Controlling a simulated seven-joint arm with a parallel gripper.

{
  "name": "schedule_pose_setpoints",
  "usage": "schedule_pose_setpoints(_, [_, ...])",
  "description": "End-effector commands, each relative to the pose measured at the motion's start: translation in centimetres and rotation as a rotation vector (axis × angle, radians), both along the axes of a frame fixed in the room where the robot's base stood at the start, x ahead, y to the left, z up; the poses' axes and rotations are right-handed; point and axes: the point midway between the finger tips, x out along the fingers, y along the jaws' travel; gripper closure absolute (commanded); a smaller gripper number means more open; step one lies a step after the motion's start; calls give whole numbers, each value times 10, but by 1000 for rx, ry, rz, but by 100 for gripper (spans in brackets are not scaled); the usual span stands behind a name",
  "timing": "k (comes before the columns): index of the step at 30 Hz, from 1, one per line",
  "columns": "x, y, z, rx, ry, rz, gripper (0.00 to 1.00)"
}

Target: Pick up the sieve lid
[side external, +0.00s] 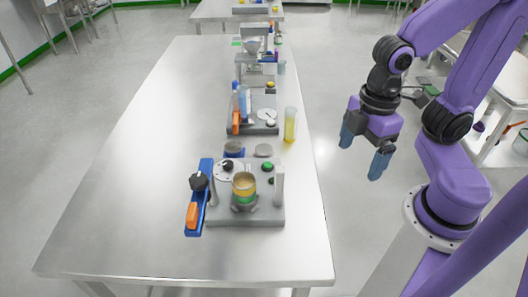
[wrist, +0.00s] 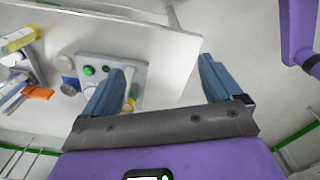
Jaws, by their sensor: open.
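My gripper (side external: 362,151) is open and empty, in the air to the right of the table, fingers pointing down. In the wrist view its two blue fingers (wrist: 163,66) are spread wide, with bare table edge and floor between them. A sieve stack (side external: 244,186) with yellow and green bands stands on the grey near station (side external: 262,217). A flat grey disc (side external: 264,150) lies on the table just behind that station. I cannot tell for sure whether this disc is the sieve lid. In the wrist view the left finger partly hides the station (wrist: 130,65).
A blue bar with an orange handle (side external: 193,214) lies left of the station. A dark blue cup (side external: 234,152) stands behind it. A yellow-filled cylinder (side external: 290,126) stands near the table's right edge. Another station (side external: 268,128) sits farther back. The table's left side (side external: 130,170) is clear.

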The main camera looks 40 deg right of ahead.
Motion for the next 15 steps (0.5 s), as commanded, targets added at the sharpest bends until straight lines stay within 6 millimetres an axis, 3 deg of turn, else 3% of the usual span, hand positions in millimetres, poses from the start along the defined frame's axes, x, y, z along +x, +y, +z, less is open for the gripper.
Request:
schedule_pose_setpoints(7, [85,21,-2,-33,-26,235,8])
schedule_pose_setpoints(15, [186,16,-15,-81,-38,520,8])
